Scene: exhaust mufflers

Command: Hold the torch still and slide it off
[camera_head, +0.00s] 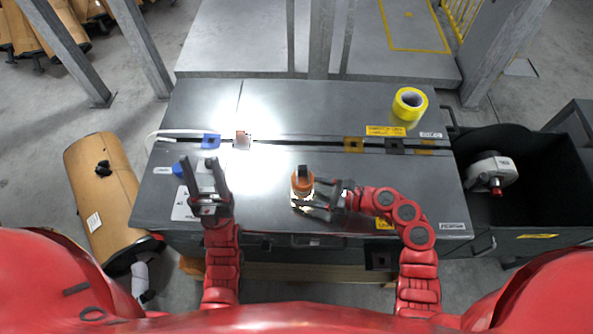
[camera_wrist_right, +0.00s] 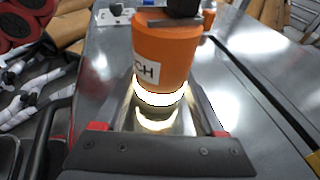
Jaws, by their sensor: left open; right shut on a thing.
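The torch (camera_head: 303,181) is an orange cylinder with a black part on its top and a bright glowing band low on it. In the right wrist view the torch (camera_wrist_right: 165,55) stands between the fingers, with part of a white label reading "CH". My right gripper (camera_head: 318,203) is shut on the torch near the front middle of the grey workbench (camera_head: 350,215). My left gripper (camera_head: 203,180) is open at the left of the bench, apart from the torch. A blue-tipped item (camera_head: 178,170) beside it is partly hidden.
Yellow tape (camera_head: 410,103) sits at the back right of the bench. A small brown block (camera_head: 243,140) lies near the dark groove. A black bin (camera_head: 515,190) with a grey-white machine part stands at the right. The bench centre is clear.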

